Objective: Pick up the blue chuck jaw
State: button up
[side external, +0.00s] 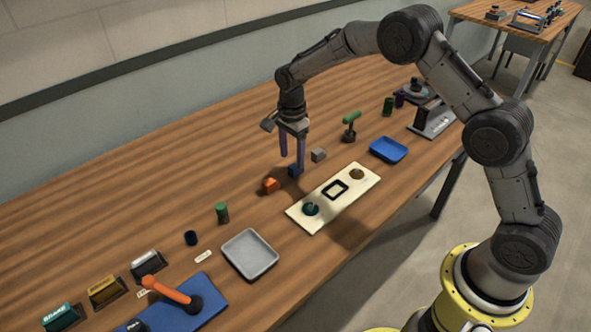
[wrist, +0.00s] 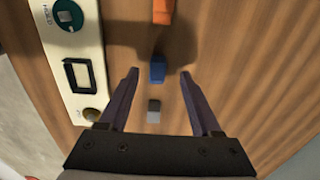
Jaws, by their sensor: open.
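The blue chuck jaw (side external: 295,171) is a small blue block on the wooden table. In the side view it is partly covered by one of my fingers. In the wrist view the blue chuck jaw (wrist: 158,72) lies ahead of and between my two purple fingertips, with a gap on each side. My gripper (wrist: 160,72) is open and empty, pointing down; it also shows in the side view (side external: 292,162). An orange block (side external: 270,185) and a grey block (side external: 318,155) lie on either side of the blue one.
A cream board (side external: 325,212) with a black square outline lies beside the blocks. A grey tray (side external: 250,254), a blue tray (side external: 388,150) and a green-handled tool (side external: 350,125) stand farther off. The table behind the gripper is bare.

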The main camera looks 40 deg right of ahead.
aim_at(295, 165)
jog(key=shift+s+d+f, duration=0.1)
jog(key=shift+d+f, duration=0.15)
jog(key=shift+f, duration=0.9)
jog(key=shift+s+d+f, duration=0.1)
jog(key=shift+d+f, duration=0.1)
jog(key=shift+f, duration=0.9)
grip_shut()
jog(key=shift+w+r, duration=0.1)
